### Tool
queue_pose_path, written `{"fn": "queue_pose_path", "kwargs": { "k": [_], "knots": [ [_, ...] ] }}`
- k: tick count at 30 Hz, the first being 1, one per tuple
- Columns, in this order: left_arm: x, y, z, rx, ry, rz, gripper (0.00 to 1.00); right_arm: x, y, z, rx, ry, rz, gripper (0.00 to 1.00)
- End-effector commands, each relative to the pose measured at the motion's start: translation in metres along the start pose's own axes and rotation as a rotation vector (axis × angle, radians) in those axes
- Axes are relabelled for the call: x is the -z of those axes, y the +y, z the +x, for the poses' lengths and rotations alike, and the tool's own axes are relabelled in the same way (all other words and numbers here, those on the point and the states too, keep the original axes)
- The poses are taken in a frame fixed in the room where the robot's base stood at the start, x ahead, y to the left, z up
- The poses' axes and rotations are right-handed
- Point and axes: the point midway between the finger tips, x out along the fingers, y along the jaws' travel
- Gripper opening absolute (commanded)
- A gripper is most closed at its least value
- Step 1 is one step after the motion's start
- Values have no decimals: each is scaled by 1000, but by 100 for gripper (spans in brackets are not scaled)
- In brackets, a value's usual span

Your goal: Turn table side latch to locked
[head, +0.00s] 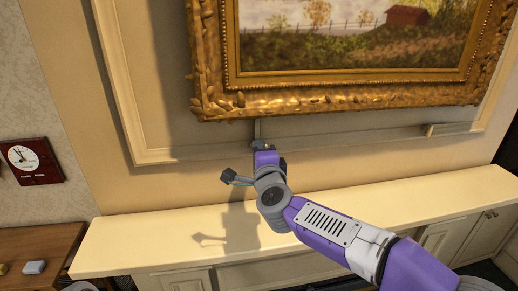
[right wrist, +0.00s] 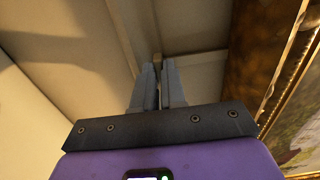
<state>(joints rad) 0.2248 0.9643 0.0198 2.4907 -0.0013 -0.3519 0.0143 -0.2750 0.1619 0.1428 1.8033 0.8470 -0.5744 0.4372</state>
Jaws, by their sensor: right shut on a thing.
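My right gripper (head: 257,143) is up against the wall, just below the lower edge of the gold picture frame. A narrow grey upright piece (head: 257,128), which looks like the latch, shows just above it. In the right wrist view, my right gripper (right wrist: 160,80) is shut on a thin piece (right wrist: 158,63) between its fingertips. The fingers cover most of it, and I cannot tell which way it is turned. My left gripper is not in view.
The gold picture frame (head: 330,104) hangs close above the gripper. A cream mantel shelf (head: 130,246) runs below. A clock (head: 30,160) hangs at the left, above a wooden table (head: 50,245) with a small grey-blue object (head: 34,267). The shelf top looks clear.

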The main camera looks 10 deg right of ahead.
Motion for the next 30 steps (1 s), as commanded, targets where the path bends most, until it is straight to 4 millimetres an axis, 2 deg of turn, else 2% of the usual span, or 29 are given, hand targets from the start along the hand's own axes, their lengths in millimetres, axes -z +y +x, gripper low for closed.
{"fn": "queue_pose_path", "kwargs": {
  "k": [15, 16, 21, 30],
  "knots": [
    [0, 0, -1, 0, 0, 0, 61, 0, 1, 0, -1, -1, -21, 0],
    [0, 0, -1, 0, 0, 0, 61, 0, 1, 0, -2, -1, -21, 14],
    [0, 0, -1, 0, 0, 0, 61, 0, 1, 0, -1, -1, -19, 36],
    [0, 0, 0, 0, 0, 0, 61, 0, 0, -3, 0, -1, -18, 36]
  ]
}}
